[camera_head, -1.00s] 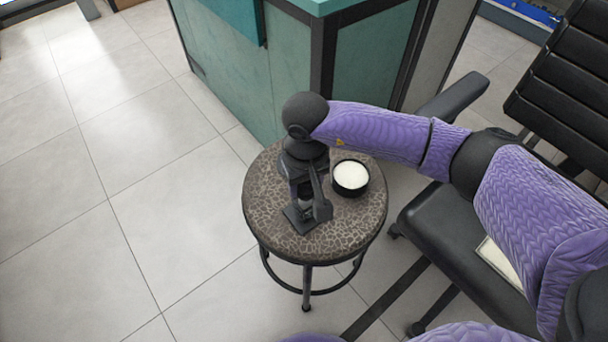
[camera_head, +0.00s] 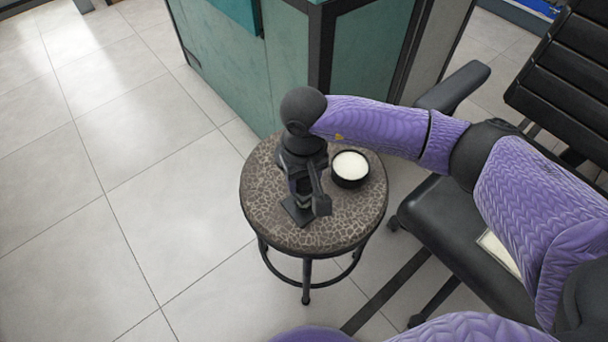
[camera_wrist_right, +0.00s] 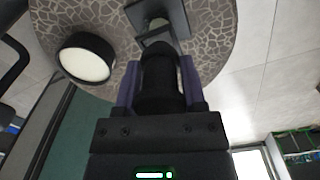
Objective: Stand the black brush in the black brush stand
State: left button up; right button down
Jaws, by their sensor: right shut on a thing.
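My right gripper (camera_head: 304,186) is over the round stool, pointing down. In the right wrist view its two purple fingers (camera_wrist_right: 158,78) are shut on the black brush (camera_wrist_right: 159,88), a dark rounded piece between them. The black brush stand (camera_head: 297,211) is on the stool just below the gripper, with a flat square base. In the wrist view the stand (camera_wrist_right: 152,14) shows right beyond the brush's end. The gripper partly covers brush and stand in the head view. I cannot tell whether the brush touches the stand. My left gripper is not in view.
A black bowl with white contents (camera_head: 350,169) sits on the stool (camera_head: 340,225), close right of the gripper. A black office chair (camera_head: 450,235) is at the right under my arm. A green cabinet (camera_head: 275,85) stands behind the stool. The floor at left is clear.

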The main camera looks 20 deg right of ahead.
jog(key=shift+f, duration=0.15)
jog(key=shift+c, duration=0.4)
grip_release()
